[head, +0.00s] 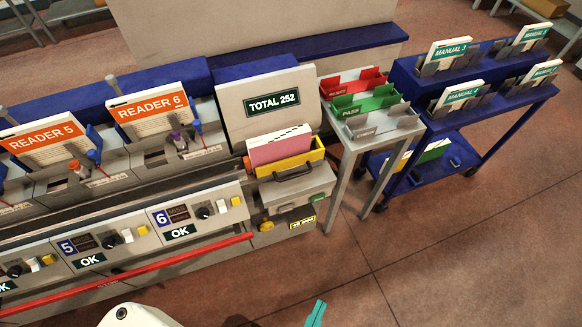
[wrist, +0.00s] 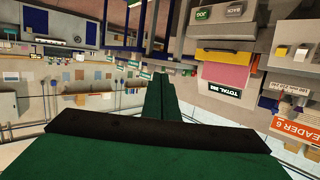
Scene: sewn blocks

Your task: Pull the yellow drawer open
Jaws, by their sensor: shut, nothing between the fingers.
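The yellow drawer (head: 303,160) is in the head view below the TOTAL 252 panel (head: 271,103). A pink stack (head: 280,147) stands in it, and a dark handle (head: 293,175) shows just below its front. I cannot tell how far out the drawer stands. In the wrist view, which is turned over, the yellow drawer (wrist: 230,57) is a thin band at upper right beside the pink stack. My gripper (head: 316,313) is at the bottom of the head view, apart from the drawer and nearer to me. Its green fingers (wrist: 160,97) are together and empty.
The console with READER 5 and READER 6 (head: 152,106) fills the left, with a red rail (head: 150,271) along its front. A small stand with red, green and grey trays (head: 368,128) is right of the drawer. A blue manual cart (head: 425,140) stands beyond. The floor at lower right is clear.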

